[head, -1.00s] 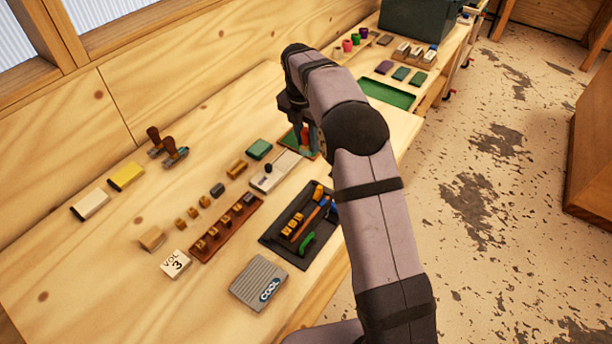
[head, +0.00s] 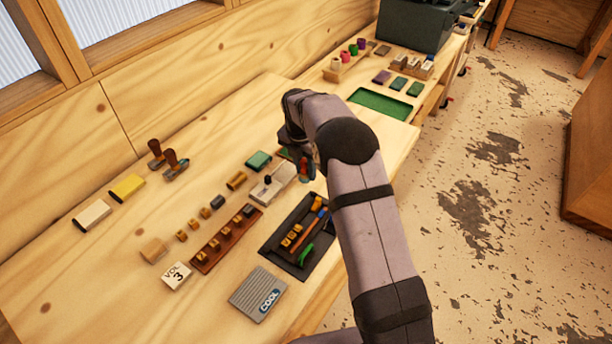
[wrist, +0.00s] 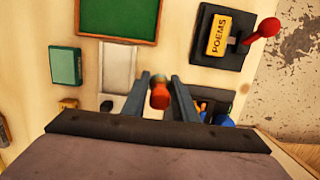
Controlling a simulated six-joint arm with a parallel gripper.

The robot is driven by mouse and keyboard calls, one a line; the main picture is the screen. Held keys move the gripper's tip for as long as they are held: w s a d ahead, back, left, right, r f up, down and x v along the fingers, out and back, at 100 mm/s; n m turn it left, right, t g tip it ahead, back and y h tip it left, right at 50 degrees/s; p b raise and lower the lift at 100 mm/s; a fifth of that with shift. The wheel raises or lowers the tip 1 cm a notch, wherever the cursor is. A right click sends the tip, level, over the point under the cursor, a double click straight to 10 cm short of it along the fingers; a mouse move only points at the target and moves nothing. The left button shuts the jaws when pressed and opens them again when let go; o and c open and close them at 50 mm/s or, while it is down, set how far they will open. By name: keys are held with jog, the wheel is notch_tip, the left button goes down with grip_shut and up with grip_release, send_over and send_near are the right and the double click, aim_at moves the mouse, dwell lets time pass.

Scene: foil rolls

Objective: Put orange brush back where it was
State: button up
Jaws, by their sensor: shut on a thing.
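My gripper (head: 302,163) is shut on a short orange-red handle with a teal part, which I take for the orange brush (wrist: 160,95). In the wrist view it sits between the two fingers, seen nearly end-on. In the head view the brush (head: 304,174) hangs below my gripper, between a grey-white plate (head: 284,174) and the black tray (head: 270,250). I cannot tell how high it is. The tray holds a long orange-brown stick (head: 308,232), yellow blocks, a green piece and something blue. My arm covers the tray's right side.
A framed green board (wrist: 118,16) and a stand with a "POEMS" block (wrist: 217,37) and red-knobbed lever lie beyond the gripper. A green block (head: 258,160) is left of the plate. A brown rack (head: 226,240) and grey "COOL" box (head: 258,293) stand nearer.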

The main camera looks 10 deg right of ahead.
aim_at(306, 177)
jog(key=shift+f+p, duration=0.5)
jog(key=shift+f, duration=1.2)
jog(key=shift+f, duration=0.1)
jog(key=shift+f, duration=0.1)
jog(key=o, duration=1.1)
jog(key=shift+c, duration=0.2)
jog(key=r+b, duration=0.1)
jog(key=r, duration=0.3)
jog(key=s+a+r+b, duration=0.1)
jog(key=r, duration=0.3)
jog(key=r+b, duration=0.1)
jog(key=r, duration=0.3)
jog(key=shift+s+a+r, duration=0.15)
